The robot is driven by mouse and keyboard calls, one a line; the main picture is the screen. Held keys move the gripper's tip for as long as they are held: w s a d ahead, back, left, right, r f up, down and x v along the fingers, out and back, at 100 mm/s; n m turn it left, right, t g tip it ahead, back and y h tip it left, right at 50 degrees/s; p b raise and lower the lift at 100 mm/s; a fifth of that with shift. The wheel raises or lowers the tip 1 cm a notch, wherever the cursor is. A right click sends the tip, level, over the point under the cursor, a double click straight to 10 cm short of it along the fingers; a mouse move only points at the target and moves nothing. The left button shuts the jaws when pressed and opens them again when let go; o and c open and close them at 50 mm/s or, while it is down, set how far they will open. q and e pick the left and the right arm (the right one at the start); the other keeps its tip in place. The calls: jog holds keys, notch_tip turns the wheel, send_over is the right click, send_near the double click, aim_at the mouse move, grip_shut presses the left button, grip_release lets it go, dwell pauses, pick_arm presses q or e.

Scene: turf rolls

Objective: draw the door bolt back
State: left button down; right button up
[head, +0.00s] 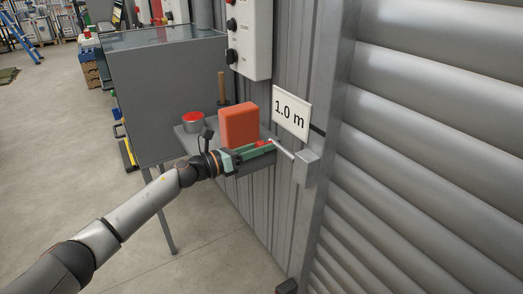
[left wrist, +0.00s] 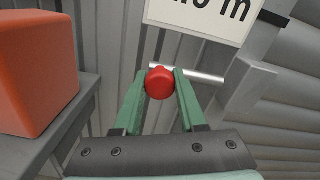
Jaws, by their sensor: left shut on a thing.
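The door bolt is a thin silver rod (head: 284,150) with a red knob, on the corrugated wall beside the roller door (head: 430,120). Its right end reaches a grey bracket (head: 306,168) at the door frame; I cannot tell how deep it sits there. My left gripper (head: 270,146), with green fingers, is shut on the red knob (left wrist: 160,83). In the left wrist view the knob sits between the fingertips, and the rod (left wrist: 205,74) runs right behind them. My right gripper is not in view.
A grey shelf (head: 188,140) left of the bolt carries an orange block (head: 238,125) and a red-topped tin (head: 194,122), close to my left gripper. A "1.0 m" sign (head: 291,107) hangs just above the bolt. A control box (head: 250,40) is higher up. Open floor (head: 60,150) lies left.

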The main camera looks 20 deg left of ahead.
pick_arm(q)
jog(key=c, duration=0.7)
grip_release()
jog(key=shift+w+a, duration=0.2)
jog(key=shift+a, duration=0.1)
jog(key=shift+o, duration=1.2)
jog(key=shift+d, duration=0.1)
jog(key=shift+s, duration=0.15)
jog(key=b+v, duration=0.1)
jog(key=v, duration=1.1)
jog(key=shift+s, duration=0.1)
